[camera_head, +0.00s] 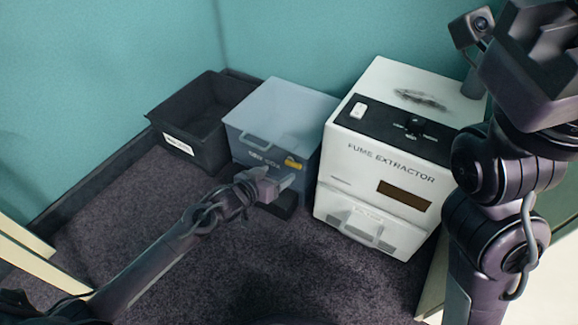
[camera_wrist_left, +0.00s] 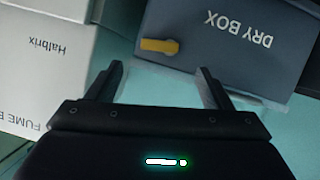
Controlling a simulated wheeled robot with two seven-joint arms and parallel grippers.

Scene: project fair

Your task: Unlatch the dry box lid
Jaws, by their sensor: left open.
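The dry box (camera_head: 262,128) is a blue-grey box with a pale bluish lid, standing against the teal wall; the lid looks shut. Its yellow latch (camera_head: 293,162) is on the front, right of the lettering. In the left wrist view the dry box (camera_wrist_left: 235,60) appears upside down, with the latch (camera_wrist_left: 160,46) lying roughly level. My left gripper (camera_head: 273,186) is open and empty in front of the box, just below the latch. In the left wrist view its fingers (camera_wrist_left: 160,82) are spread, with the latch beyond and between the tips, apparently untouched.
A white fume extractor (camera_head: 385,195) stands close to the right of the dry box. A black open bin (camera_head: 185,125) stands to its left. My right arm (camera_head: 487,230) rises at the right edge.

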